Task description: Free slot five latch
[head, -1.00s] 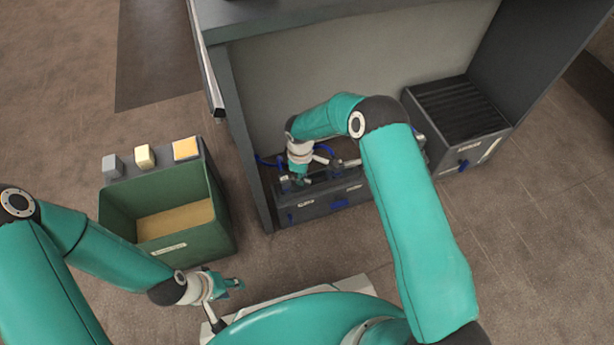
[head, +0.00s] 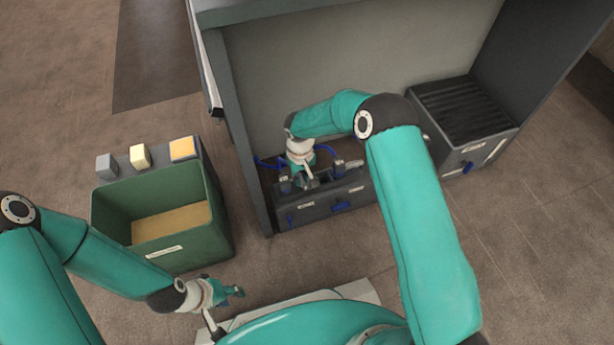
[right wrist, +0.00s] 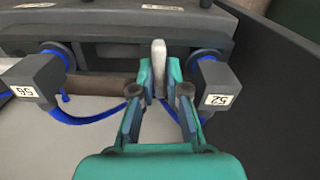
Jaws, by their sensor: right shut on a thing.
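In the right wrist view, my right gripper (right wrist: 158,92) is shut on a pale grey upright lever, the latch (right wrist: 159,60), between two dark connector blocks. The left block (right wrist: 36,80) and the right block (right wrist: 215,85) carry white number labels and blue cables. I cannot confirm from the labels which slot this latch belongs to. In the head view, my right gripper (head: 310,181) is down at the dark unit (head: 322,210) inside the gantry, partly hidden by its own wrist. My left gripper (head: 237,292) hangs low beside the green bin, empty; its finger opening is unclear.
A ribbed dark box (head: 463,112) stands right of the unit. The gantry's left post (head: 243,150) rises close beside my right gripper.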

